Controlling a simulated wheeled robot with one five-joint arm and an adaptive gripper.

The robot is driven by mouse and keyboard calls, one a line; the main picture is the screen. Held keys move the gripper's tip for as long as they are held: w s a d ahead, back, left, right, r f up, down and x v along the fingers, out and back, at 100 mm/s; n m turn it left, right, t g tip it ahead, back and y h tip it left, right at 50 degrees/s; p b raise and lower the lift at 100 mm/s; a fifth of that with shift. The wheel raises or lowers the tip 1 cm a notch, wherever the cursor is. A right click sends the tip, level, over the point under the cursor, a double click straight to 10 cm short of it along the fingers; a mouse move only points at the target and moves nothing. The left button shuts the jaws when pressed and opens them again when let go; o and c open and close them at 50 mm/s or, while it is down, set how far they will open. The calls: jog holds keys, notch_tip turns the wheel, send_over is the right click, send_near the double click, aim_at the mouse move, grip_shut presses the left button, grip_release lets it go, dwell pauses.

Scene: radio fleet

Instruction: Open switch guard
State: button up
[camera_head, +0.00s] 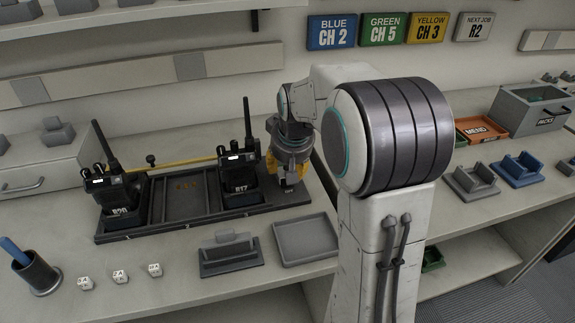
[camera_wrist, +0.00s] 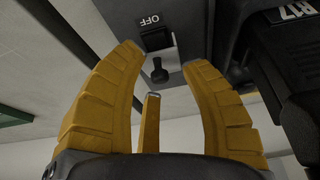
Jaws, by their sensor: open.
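My gripper (camera_wrist: 160,75) shows in the wrist view with two thick yellow fingers spread apart, and nothing is clamped between them. Beyond the fingertips are a black switch block (camera_wrist: 157,38) with an upside-down OFF label and a small black knob (camera_wrist: 159,70) on a grey panel. A narrow yellow strip (camera_wrist: 151,122) stands between the fingers; I cannot tell whether it is the switch guard. In the head view my gripper (camera_head: 289,184) points down at the right end of the dark radio rack (camera_head: 165,226), just right of radio R17 (camera_head: 238,180). It hides most of the switch there.
Radio R17 is close beside the fingers. Radio R20 (camera_head: 117,192) stands at the rack's left end, and a yellow rod (camera_head: 185,161) runs behind the radios. A grey tray (camera_head: 305,240) and a dark stand (camera_head: 231,254) sit in front. The MEND tray (camera_head: 481,129) is farther right.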

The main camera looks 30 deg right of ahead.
grip_shut()
dwell(0.7)
